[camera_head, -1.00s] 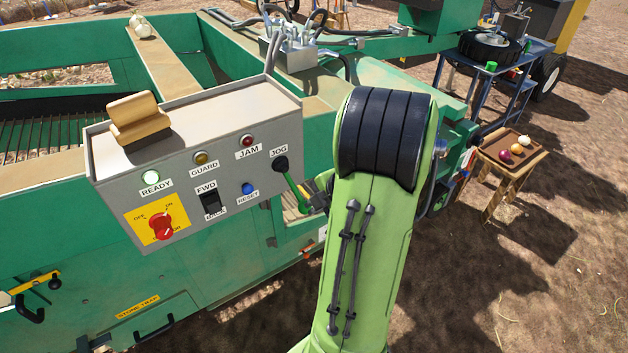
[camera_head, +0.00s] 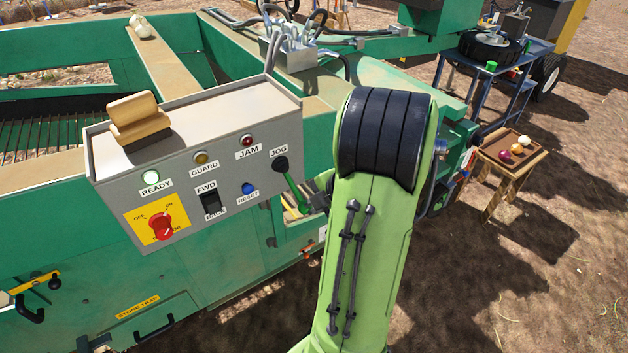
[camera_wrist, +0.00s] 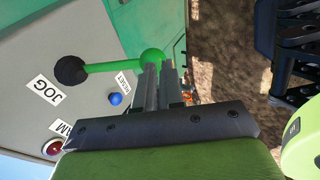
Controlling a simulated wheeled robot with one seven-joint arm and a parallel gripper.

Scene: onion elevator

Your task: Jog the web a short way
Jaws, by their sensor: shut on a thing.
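The grey control box (camera_head: 225,150) stands on the green machine. The JOG lever has a black pivot and a green arm (camera_head: 291,190), slanting down to the right in the head view. In the wrist view, the lever's green arm (camera_wrist: 110,67) runs from its black pivot to a round green knob (camera_wrist: 152,57). My gripper (camera_wrist: 160,72) is shut on the knob, its fingertips covering part of it. In the head view my gripper (camera_head: 318,200) is partly hidden behind my arm. The READY lamp (camera_head: 151,177) glows; the amber GUARD (camera_head: 201,157) and red JAM (camera_head: 247,140) lamps look dull.
A red rotary switch (camera_head: 162,226), a black FWD rocker (camera_head: 211,201) and a blue RESET button (camera_head: 248,188) sit near the lever. A tan block (camera_head: 138,119) rests on the box. A wooden stand (camera_head: 510,158) holding several onions is at right. Open dirt lies in front.

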